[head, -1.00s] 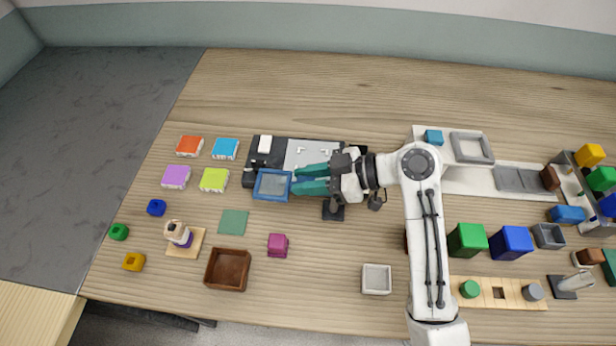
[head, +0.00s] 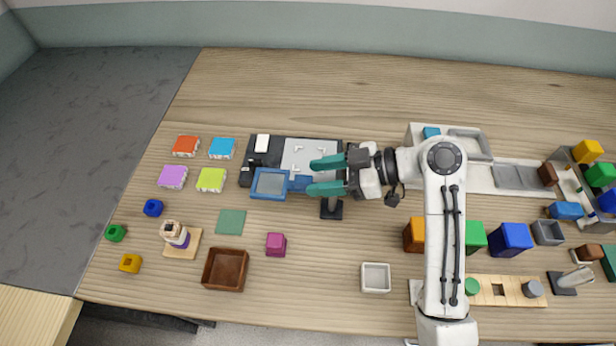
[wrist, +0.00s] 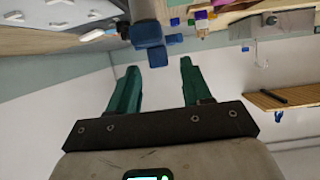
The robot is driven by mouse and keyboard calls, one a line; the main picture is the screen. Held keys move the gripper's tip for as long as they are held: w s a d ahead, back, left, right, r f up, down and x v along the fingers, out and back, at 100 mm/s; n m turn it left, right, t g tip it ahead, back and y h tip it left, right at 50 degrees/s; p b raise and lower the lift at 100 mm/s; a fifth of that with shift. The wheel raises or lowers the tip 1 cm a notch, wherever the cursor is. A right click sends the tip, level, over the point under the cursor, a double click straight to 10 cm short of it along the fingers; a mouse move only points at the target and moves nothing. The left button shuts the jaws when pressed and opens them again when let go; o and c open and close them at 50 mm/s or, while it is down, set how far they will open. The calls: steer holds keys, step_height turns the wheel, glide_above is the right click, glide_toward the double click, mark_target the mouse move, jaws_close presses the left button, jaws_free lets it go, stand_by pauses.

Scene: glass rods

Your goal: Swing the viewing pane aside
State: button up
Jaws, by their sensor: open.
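The viewing pane (head: 269,184) is a small window in a blue frame. It lies at the front left of a black fixture (head: 272,148) with a pale marked plate (head: 312,153). A blue handle (head: 300,183) sticks out from the frame's right side. My gripper (head: 312,178) has two teal fingers, open and empty, to the right of the handle. The fingertips are close to the handle's end; contact cannot be told. In the wrist view, blue blocky handle parts (wrist: 150,45) show just beyond the spread fingertips (wrist: 159,67).
A dark post on a base (head: 331,209) stands just below my gripper. A white block (head: 262,143) sits on the fixture's left end. Coloured tiles (head: 211,180) lie left of the pane. A green mat (head: 231,222) and a magenta block (head: 276,244) lie in front.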

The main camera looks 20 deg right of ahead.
steer(key=v, duration=0.7)
steer(key=shift+b, duration=0.3)
steer(key=shift+s+f, duration=0.1)
